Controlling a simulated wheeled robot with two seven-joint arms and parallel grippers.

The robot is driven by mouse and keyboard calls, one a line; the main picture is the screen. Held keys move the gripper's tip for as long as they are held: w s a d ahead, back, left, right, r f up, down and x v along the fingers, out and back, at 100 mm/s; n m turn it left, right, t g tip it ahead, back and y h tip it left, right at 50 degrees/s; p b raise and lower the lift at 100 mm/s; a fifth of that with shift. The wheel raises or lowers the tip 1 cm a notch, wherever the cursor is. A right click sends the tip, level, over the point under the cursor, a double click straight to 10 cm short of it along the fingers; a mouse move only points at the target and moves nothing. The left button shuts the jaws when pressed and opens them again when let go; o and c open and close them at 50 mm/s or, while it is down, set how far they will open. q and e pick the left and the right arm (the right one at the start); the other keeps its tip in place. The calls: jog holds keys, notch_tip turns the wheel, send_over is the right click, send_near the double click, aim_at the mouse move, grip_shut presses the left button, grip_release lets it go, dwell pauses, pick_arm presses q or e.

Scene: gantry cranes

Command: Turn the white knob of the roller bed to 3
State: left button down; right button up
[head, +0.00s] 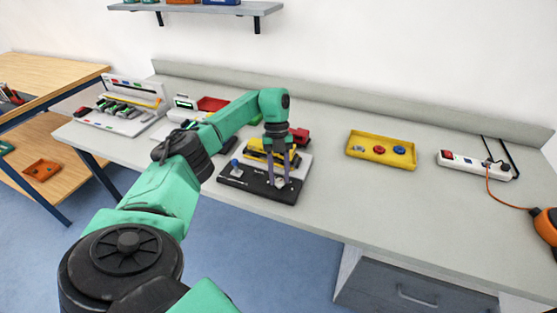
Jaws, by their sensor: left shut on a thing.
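The roller bed (257,188) is a dark panel near the front edge of the bench, with a yellow part behind it and a blue knob (234,163) at its left. My left gripper (279,181) points down over the right part of the panel. Its fingers are shut on the small white knob (279,183), which is mostly hidden between the fingertips. The knob's setting and the numbers around it are too small to read. My right gripper is not in view.
A yellow tray (352,152) with red and blue round pieces stands to the right. Farther right are a white power strip (465,162) and an orange reel (546,226). Other devices stand at the left. The bench between panel and tray is clear.

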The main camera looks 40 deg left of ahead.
pick_arm(q)
jog(key=shift+w+r+m+g+y, duration=0.15)
jog(key=shift+m+g+y, duration=0.2)
jog(key=shift+m, duration=0.85)
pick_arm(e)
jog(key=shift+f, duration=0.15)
pick_arm(q)
jog(key=c, duration=0.5)
grip_release()
